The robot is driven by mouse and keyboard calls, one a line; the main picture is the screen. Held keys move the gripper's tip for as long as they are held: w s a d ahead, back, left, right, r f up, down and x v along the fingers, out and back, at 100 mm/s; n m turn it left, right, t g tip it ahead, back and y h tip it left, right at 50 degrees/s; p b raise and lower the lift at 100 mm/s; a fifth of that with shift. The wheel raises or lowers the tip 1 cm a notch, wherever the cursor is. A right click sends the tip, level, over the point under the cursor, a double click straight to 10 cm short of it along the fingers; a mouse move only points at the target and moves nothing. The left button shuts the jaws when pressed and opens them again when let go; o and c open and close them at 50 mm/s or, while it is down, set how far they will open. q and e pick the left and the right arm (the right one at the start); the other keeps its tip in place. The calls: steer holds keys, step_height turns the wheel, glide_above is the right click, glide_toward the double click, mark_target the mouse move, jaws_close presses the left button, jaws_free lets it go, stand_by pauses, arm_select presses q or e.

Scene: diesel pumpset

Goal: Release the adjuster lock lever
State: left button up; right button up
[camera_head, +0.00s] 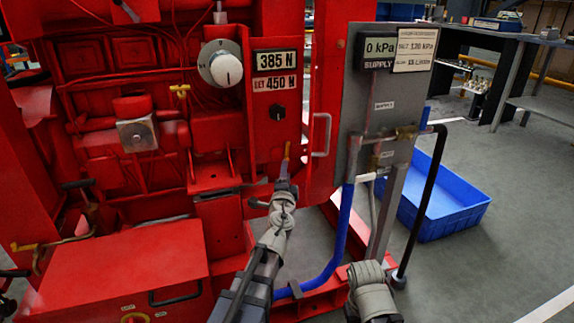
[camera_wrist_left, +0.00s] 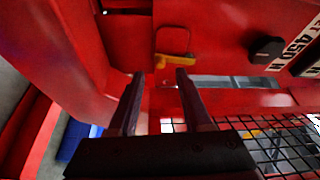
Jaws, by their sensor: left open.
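The adjuster lock lever appears to be the small yellow lever (camera_head: 287,150) on the red panel, below a black knob. In the left wrist view this yellow lever (camera_wrist_left: 175,61) lies just beyond the fingertips, with a thin orange-brown outline beside it. My left gripper (camera_head: 285,172) is just below the lever in the head view. In the left wrist view, the left gripper (camera_wrist_left: 160,74) has its two dark fingers apart, with nothing between them. I cannot tell whether a fingertip touches the lever. My right arm shows at the bottom; its gripper is not visible.
Above the lever are the black knob (camera_head: 279,112), a 385 N display (camera_head: 276,61) and a set 450 N label (camera_head: 275,84). A metal handle (camera_head: 320,135) juts out to the right. A grey supply panel (camera_head: 375,125), blue hose (camera_head: 341,235) and blue bin (camera_head: 455,220) stand further right.

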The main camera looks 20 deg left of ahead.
mark_target(287, 152)
arm_select(q)
steer(key=x, duration=0.4)
steer(key=shift+w, duration=0.35)
jaws_close()
